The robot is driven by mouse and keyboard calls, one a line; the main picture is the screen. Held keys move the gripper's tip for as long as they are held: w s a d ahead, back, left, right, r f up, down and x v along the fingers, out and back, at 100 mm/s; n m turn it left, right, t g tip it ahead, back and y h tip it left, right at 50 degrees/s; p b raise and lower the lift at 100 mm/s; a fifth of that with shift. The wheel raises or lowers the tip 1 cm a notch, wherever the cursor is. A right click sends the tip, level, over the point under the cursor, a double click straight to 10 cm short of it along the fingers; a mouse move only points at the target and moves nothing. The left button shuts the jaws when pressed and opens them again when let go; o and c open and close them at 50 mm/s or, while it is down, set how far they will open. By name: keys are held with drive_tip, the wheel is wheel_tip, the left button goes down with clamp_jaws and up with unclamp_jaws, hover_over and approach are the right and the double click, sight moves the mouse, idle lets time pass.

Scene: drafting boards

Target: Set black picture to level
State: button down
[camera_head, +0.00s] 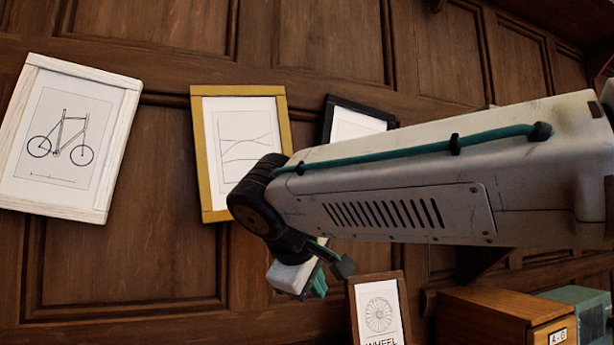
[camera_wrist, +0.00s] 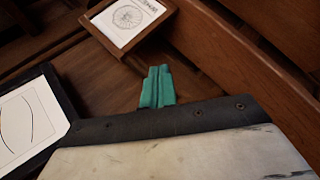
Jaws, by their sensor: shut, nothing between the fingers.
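The black picture (camera_head: 352,124) hangs on the wood-panelled wall, partly hidden behind my arm in the head view. Its top edge slopes down to the right, unlike the gold frame's nearly flat top edge, so it looks tilted. In the wrist view the black picture (camera_wrist: 30,118) is at the left edge, cut off, with curved lines on white paper. My gripper (camera_head: 319,287) is below the black picture in the head view. In the wrist view its teal fingers (camera_wrist: 157,86) are together and empty, to the right of the black frame with a gap between.
A gold-framed picture (camera_head: 208,155) and a white-framed bicycle picture (camera_head: 118,145) hang to the left. A brown-framed wheel picture (camera_head: 377,310) is below my gripper; it also shows in the wrist view (camera_wrist: 124,18). A wooden box (camera_head: 495,318) and a teal box (camera_head: 590,305) stand lower right.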

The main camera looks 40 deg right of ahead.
drive_tip(key=w+r+n+t+h, duration=0.1)
drive_tip(key=w+r+t+h, duration=0.3)
drive_tip(key=r, duration=0.7)
drive_tip(key=w+r+h, duration=0.2)
drive_tip(key=w+r, duration=0.3)
drive_tip(key=r, duration=0.6)
drive_tip(key=x, duration=0.9)
drive_tip(key=shift+d+f, duration=0.25)
drive_tip(key=shift+s+d+f, duration=0.2)
drive_tip(key=shift+d+f, duration=0.35)
drive_tip(key=shift+d, duration=0.05)
drive_tip(key=shift+s+d+f, duration=0.2)
drive_tip(key=shift+d+f, duration=0.35)
drive_tip(key=shift+d, duration=0.05)
